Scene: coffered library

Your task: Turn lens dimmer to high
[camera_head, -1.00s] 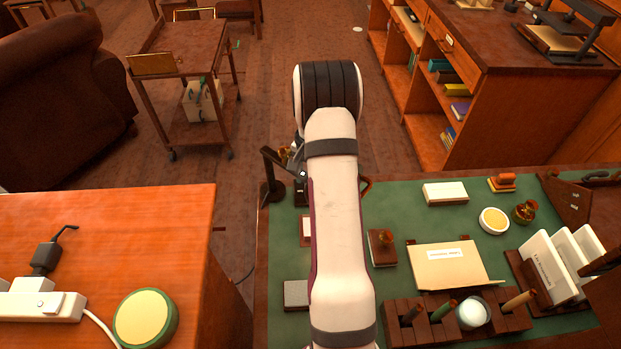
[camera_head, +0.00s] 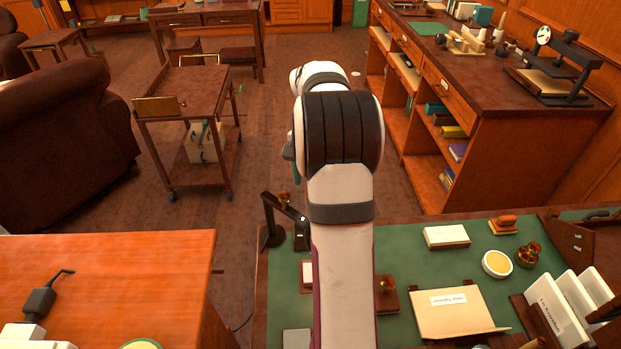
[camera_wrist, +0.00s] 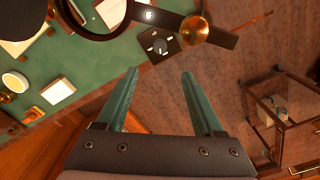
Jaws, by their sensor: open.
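In the wrist view, the dimmer (camera_wrist: 160,46) is a small dark box with a round knob and pale marks around it. It sits by the edge of the green desk top, beside a brass joint (camera_wrist: 195,29) and the dark ring of the magnifier lens (camera_wrist: 92,14). My gripper (camera_wrist: 158,73) is open and empty, its two teal fingers pointing toward the dimmer but apart from it. In the head view, the dark lamp stand (camera_head: 273,230) and the dimmer (camera_head: 301,240) show left of my arm, which hides most of my gripper.
The green desk holds a white box (camera_head: 446,236), a folder (camera_head: 455,312), a yellow-topped round tin (camera_head: 497,263) and stamps. A wooden cart (camera_head: 190,97) stands on the floor behind. An orange-brown table (camera_head: 110,270) is at the left, with a floor gap beside the desk.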

